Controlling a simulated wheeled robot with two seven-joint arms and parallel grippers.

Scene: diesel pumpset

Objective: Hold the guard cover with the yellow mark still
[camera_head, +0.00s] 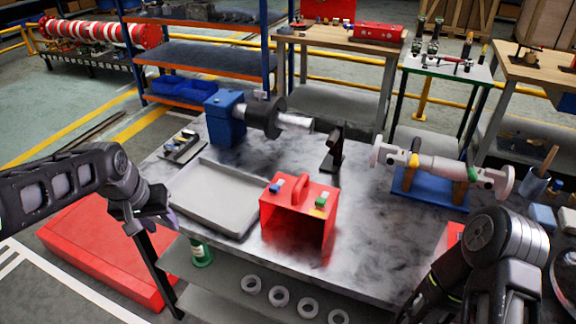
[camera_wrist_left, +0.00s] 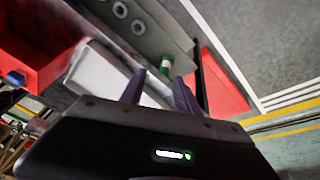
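A red guard cover (camera_head: 299,213) with an arched handle stands on the grey bench, its open side facing the front. A small blue piece and a green piece with a yellowish edge sit on its top; I cannot clearly make out a yellow mark. A second red thing (camera_head: 452,236) at the right is mostly hidden by my right arm. My left gripper (camera_head: 165,215) is open and empty, left of the tray and well apart from the red cover. Its parted fingers (camera_wrist_left: 158,92) show in the left wrist view, where the red cover (camera_wrist_left: 30,60) is at the left. My right gripper is out of sight.
An empty grey tray (camera_head: 238,232) lies left of the cover. Behind are a blue pump (camera_head: 226,118) with a shaft, a black stand (camera_head: 333,152) and a grey pipe piece (camera_head: 436,166) on a blue cradle. A green bottle (camera_head: 201,252) and rings (camera_head: 279,296) are on the lower shelf.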

